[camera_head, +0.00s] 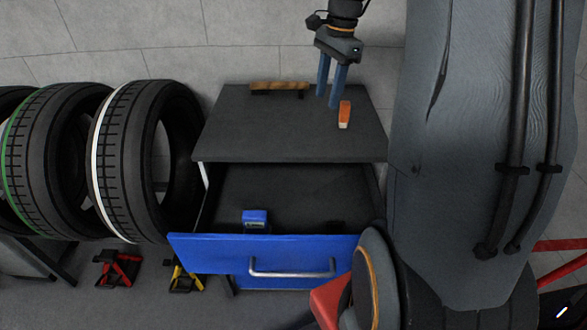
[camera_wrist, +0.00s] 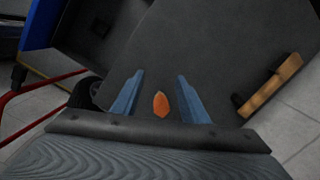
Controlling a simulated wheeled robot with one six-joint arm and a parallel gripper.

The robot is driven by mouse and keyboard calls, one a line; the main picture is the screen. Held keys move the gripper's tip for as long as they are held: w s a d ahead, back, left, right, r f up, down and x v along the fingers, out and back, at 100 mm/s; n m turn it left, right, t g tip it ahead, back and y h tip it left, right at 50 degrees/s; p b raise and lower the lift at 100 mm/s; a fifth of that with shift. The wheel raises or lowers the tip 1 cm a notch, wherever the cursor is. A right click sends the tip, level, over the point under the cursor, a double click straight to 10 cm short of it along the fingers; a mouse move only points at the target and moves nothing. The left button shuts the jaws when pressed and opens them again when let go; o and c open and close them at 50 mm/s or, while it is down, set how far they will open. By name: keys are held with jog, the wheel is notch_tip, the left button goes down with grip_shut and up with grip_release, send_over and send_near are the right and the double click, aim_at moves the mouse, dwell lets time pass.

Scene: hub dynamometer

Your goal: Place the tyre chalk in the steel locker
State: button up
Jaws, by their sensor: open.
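The tyre chalk may be the small orange and white block (camera_head: 345,114) on the dark top of the blue-fronted cabinet. In the wrist view this orange piece (camera_wrist: 160,104) lies between my two blue fingers. My gripper (camera_head: 329,100) is open and empty above the cabinet top, a little left of the orange piece in the head view; the fingers (camera_wrist: 155,95) do not appear to touch it. The cabinet's blue drawer (camera_head: 210,255) is pulled open and holds a small blue box (camera_head: 255,221). I cannot tell which thing is the steel locker.
A wooden-handled brush (camera_head: 280,87) lies at the back edge of the cabinet top (camera_head: 250,130). Several tyres (camera_head: 140,160) stand at the left. Red (camera_head: 118,268) and yellow (camera_head: 183,275) stands sit on the floor below them. Part of the cabinet top is clear.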

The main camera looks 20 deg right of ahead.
jog(key=s+a+f+n, duration=0.4)
jog(key=s+a+n, duration=0.4)
jog(key=a, duration=0.2)
jog(key=s+a+f+n+h, duration=0.1)
jog(key=s+a+f+n, duration=0.4)
jog(key=s+a+n, duration=0.4)
jog(key=shift+s+a+f, duration=0.2)
jog(key=shift+a, duration=0.2)
